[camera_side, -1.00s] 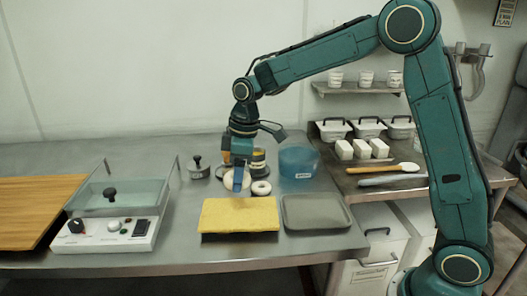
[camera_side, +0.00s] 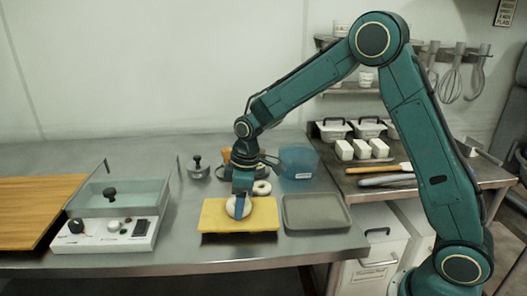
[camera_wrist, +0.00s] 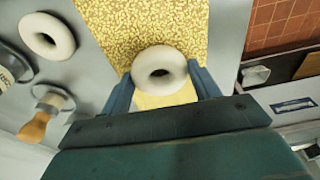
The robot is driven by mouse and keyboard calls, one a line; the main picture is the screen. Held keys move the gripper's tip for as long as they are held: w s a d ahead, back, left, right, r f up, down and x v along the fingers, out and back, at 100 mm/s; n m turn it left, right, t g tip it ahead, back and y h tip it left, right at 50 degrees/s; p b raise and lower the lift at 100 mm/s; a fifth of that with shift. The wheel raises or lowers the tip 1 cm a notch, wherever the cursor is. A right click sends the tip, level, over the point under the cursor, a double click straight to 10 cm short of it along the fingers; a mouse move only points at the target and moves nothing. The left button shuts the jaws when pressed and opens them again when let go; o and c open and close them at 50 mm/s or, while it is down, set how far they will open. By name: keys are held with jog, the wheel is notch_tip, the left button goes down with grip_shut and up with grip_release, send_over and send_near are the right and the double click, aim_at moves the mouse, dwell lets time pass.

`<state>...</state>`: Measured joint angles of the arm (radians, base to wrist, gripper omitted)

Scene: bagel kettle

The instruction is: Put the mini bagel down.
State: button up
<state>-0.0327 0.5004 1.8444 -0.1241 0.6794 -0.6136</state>
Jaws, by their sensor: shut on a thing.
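The mini bagel (camera_wrist: 160,70) is a pale ring with a dark hole, held between the two blue fingers of my gripper (camera_wrist: 160,85) in the wrist view. In the side view the bagel (camera_side: 233,208) is low over the middle of the yellow, grainy board (camera_side: 215,222), partly hidden behind a blue finger of my gripper (camera_side: 240,208). I cannot tell whether the bagel touches the board. The board also shows behind the bagel in the wrist view (camera_wrist: 120,25).
A second pale ring (camera_side: 262,188) lies on the steel table behind the board. A grey tray (camera_side: 315,225) is to the right, a blue tub (camera_side: 298,162) behind it. A glass-walled bath (camera_side: 120,195) with a control box stands at left. A handled tool (camera_side: 198,168) stands farther back.

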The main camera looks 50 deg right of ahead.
aim_at(247, 203)
jog(key=shift+f, duration=0.2)
jog(key=o, duration=1)
jog(key=shift+r, duration=0.1)
jog(key=r, duration=0.4)
jog(key=s+r, duration=0.1)
jog(key=r, duration=0.3)
jog(key=d+r, duration=0.1)
jog(key=r, duration=0.3)
jog(key=shift+s+d, duration=0.1)
jog(key=shift+s, duration=0.05)
